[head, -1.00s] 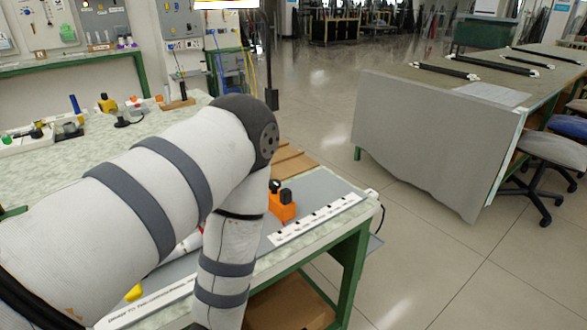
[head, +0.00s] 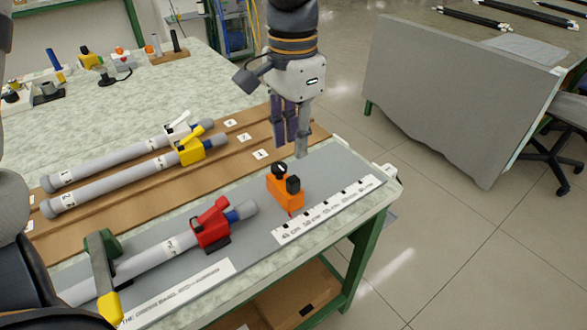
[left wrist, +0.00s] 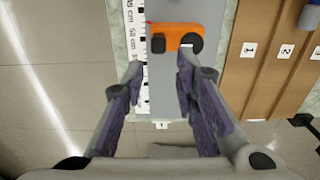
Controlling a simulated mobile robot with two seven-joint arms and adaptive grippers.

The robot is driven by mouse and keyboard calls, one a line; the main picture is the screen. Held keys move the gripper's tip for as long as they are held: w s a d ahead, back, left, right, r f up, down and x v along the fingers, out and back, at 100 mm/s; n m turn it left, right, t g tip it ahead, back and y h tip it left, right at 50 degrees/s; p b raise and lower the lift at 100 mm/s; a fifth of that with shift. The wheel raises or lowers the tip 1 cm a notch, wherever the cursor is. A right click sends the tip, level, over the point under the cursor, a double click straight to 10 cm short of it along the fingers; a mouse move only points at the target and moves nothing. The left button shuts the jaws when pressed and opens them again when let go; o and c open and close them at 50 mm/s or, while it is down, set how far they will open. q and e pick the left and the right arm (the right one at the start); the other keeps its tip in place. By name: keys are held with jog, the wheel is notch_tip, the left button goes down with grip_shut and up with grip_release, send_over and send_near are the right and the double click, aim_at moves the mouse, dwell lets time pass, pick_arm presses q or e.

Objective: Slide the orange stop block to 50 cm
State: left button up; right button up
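The orange stop block (head: 284,194), with two black knobs on top, stands on the grey strip beside the white scale (head: 330,208). It also shows in the left wrist view (left wrist: 172,31), roughly level with the 50 cm label; the exact reading cannot be told. My left gripper (head: 292,150) points down just behind and above the block. In the left wrist view its fingers (left wrist: 160,68) are spread apart with nothing between them, and the block lies beyond their tips. My right gripper is not in view.
A grey rod (head: 150,255) with a red clamp (head: 210,227) lies on the strip, left of the block. Two more rods with white and yellow clamps (head: 191,150) lie on the brown board (head: 262,135). The table's right edge is close by the scale.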

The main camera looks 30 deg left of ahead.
aim_at(293, 178)
pick_arm(q)
notch_tip(293, 178, down, 10)
jog(key=shift+s+r+b, duration=0.1)
jog(key=shift+b, duration=0.35)
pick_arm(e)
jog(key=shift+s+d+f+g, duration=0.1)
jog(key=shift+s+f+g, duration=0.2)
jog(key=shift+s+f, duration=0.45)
pick_arm(q)
jog(key=shift+c, duration=0.3)
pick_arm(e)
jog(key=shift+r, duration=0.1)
